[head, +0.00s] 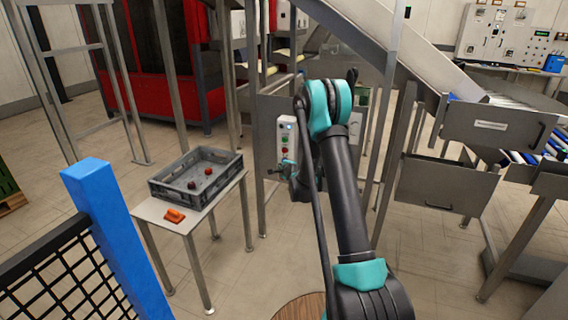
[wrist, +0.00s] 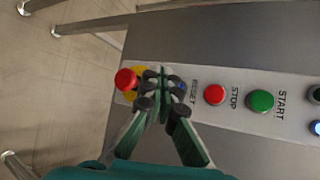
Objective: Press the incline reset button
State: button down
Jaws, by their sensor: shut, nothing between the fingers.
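A control panel (head: 287,122) stands upright on a grey post beyond my arm in the head view. In the wrist view it carries a green START button (wrist: 261,101), a red STOP button (wrist: 215,95), and a blue button (wrist: 181,87) beside the RESET label (wrist: 195,92). A red mushroom button (wrist: 127,79) on a yellow base is at its left end. My gripper (wrist: 162,82) is shut and empty, its tips between the mushroom button and the blue button. A finger partly covers the blue button; I cannot tell whether they touch. In the head view my gripper (head: 286,167) is small at the panel's lower end.
A small table (head: 157,210) at left holds a grey crate (head: 180,193) with small dark red items, and an orange object (head: 174,215). A blue post (head: 110,230) with black mesh stands front left. An inclined conveyor (head: 430,70) rises behind my arm. Floor between is open.

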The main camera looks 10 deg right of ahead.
jog(key=shift+w+d, duration=0.3)
jog(key=shift+w, duration=0.25)
jog(key=shift+w+d, duration=0.25)
jog(key=shift+w, duration=0.3)
jog(key=shift+w, duration=0.1)
dwell(0.6)
jog(key=shift+w+d, duration=0.2)
jog(key=shift+w, duration=0.05)
jog(key=shift+w+d, duration=0.25)
jog(key=shift+w, duration=0.15)
dwell(0.8)
jog(key=shift+s+a, duration=0.1)
dwell(0.3)
jog(key=shift+s+a, duration=0.35)
jog(key=shift+s, duration=0.35)
jog(key=shift+s+a, duration=0.4)
jog(key=shift+s, duration=0.35)
jog(key=shift+s+a, duration=0.35)
jog(key=shift+s, duration=0.35)
jog(key=shift+s+a, duration=0.4)
jog(key=shift+s, duration=0.35)
